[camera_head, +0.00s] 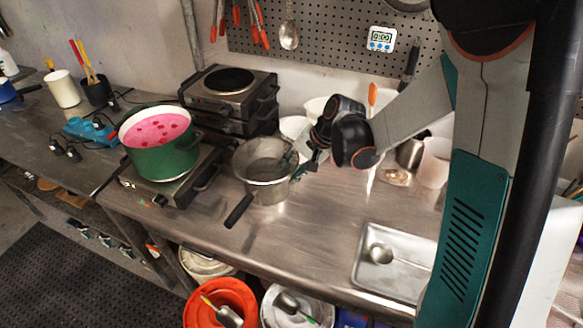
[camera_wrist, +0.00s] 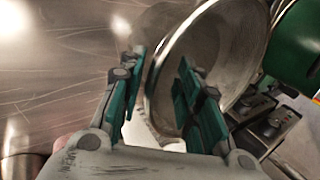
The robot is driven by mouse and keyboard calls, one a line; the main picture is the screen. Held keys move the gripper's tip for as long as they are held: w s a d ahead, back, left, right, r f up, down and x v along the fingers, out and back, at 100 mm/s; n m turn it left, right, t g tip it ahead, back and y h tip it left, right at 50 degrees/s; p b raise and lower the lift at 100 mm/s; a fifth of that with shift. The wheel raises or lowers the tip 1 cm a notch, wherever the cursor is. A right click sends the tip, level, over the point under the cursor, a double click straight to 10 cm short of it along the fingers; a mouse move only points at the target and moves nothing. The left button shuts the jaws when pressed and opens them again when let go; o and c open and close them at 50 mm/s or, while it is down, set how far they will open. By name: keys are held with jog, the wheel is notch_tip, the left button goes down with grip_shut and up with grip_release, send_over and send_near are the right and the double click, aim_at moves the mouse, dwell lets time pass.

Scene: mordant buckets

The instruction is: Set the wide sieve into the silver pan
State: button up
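The silver pan (camera_head: 268,192) stands on the steel counter right of the green pot, with a dark handle toward the front left. A wide grey round opening, possibly the wide sieve, fills its top; I cannot clearly tell sieve from pan. In the wrist view a broad round metal rim and bowl (camera_wrist: 228,50) lie beyond my fingers. My gripper (camera_wrist: 158,95) has its fingers apart, with the near edge of that rim showing between them. I see no contact. In the head view my gripper (camera_head: 301,160) is at the pan's right rim, its fingertips partly hidden.
The green pot (camera_head: 165,160) of pink liquid stands on a burner to the left. A dark hotplate (camera_head: 230,88) is behind. A steel tray (camera_head: 393,268) lies at the front right. Counter between pan and tray is clear.

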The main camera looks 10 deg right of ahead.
jog(key=v, duration=1.2)
dwell(0.5)
